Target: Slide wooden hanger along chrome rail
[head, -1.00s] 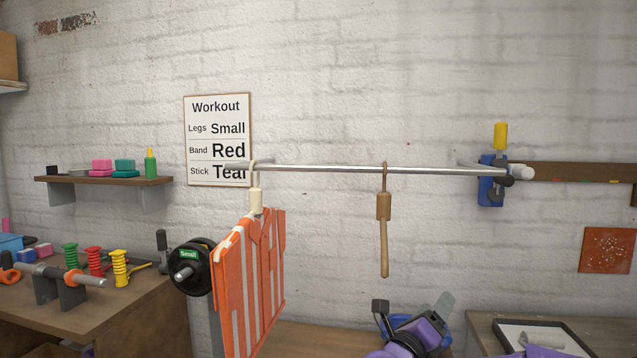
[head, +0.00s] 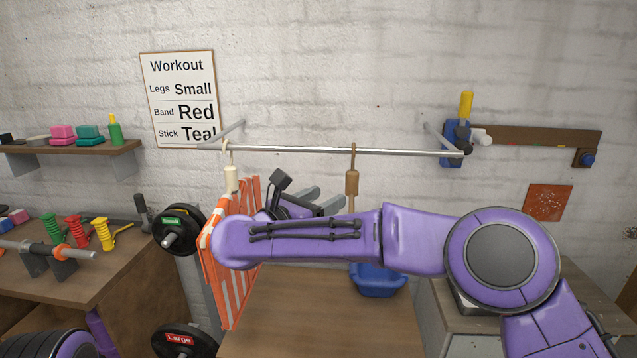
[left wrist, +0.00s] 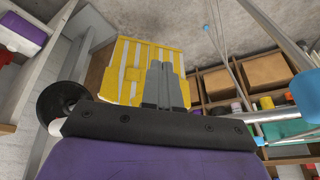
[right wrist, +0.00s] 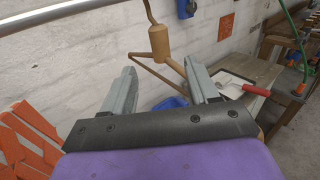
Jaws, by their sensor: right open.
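The wooden hanger (head: 352,183) hangs from the chrome rail (head: 290,150), right of its middle, and the arm hides its lower part. In the right wrist view the hanger's wooden neck (right wrist: 158,42) and hook stand beyond the fingertips, roughly in line with the gap. My right gripper (head: 327,201) is open and empty, just left of the hanger and below the rail. In the right wrist view its two fingers (right wrist: 160,72) are spread apart. My left gripper (left wrist: 163,68) has its fingers together, with nothing visible between them; it is outside the head view.
An orange-and-white striped garment (head: 218,280) hangs from a cream hanger (head: 230,180) at the rail's left end, close to my right forearm. A blue bin (head: 378,283) is below. A blue clamp (head: 455,143) is at the rail's right end. A yellow striped garment (left wrist: 137,65) is beyond my left fingers.

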